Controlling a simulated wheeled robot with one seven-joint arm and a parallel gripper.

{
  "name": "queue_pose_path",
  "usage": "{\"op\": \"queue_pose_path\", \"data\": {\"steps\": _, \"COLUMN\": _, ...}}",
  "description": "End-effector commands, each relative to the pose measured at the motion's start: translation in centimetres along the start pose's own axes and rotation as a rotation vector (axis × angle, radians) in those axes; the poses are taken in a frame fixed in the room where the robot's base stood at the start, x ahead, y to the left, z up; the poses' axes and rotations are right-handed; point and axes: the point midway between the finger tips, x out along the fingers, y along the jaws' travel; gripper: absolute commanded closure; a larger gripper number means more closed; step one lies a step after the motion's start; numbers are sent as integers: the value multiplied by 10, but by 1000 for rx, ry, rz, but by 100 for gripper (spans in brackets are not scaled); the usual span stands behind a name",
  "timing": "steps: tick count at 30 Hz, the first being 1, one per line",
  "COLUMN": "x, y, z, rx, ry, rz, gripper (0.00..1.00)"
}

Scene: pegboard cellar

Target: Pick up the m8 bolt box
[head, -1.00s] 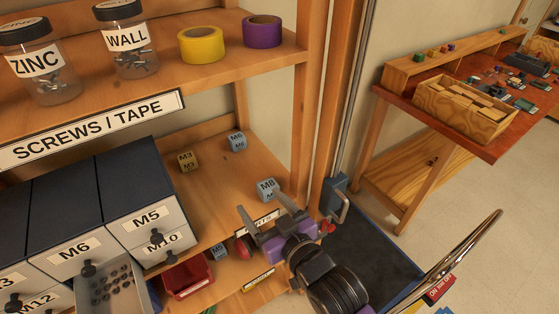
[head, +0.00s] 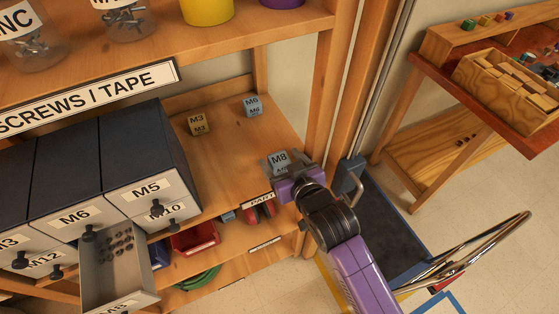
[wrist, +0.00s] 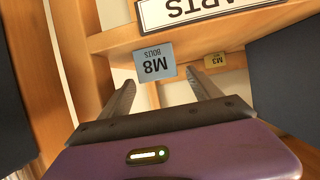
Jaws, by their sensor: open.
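The M8 bolt box (head: 279,158) is a small grey-blue cube near the front right corner of the middle shelf (head: 225,165). In the wrist view, its blue label reading "M8 BOLTS" (wrist: 155,62) appears upside down. My gripper (head: 289,172) is open and empty, right at the front of the box, and covers its lower part in the head view. In the wrist view, my two fingers (wrist: 160,80) point toward the box, which shows between and just beyond their tips. I cannot tell whether the tips flank its sides.
A yellow M3 box (head: 199,123) and a blue-grey M6 box (head: 253,105) stand farther back on that shelf. Dark drawer units (head: 142,150) fill its left, one drawer (head: 115,275) pulled out. A shelf post (head: 325,110) rises right of the M8 box.

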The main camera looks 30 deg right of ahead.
Motion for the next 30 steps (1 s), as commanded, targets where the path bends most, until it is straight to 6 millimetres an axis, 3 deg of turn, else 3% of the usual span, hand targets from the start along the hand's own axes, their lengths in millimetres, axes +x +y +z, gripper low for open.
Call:
{"op": "queue_pose_path", "data": {"steps": 10, "x": 42, "y": 1, "z": 1, "rx": 0, "ry": 0, "rz": 0, "gripper": 27}}
{"op": "queue_pose_path", "data": {"steps": 20, "x": 50, "y": 0, "z": 3, "rx": 0, "ry": 0, "rz": 0, "gripper": 27}}
{"op": "queue_pose_path", "data": {"steps": 23, "x": 50, "y": 0, "z": 3, "rx": 0, "ry": 0, "rz": 0, "gripper": 43}}
{"op": "queue_pose_path", "data": {"steps": 30, "x": 49, "y": 0, "z": 3, "rx": 0, "ry": 0, "rz": 0, "gripper": 90}}
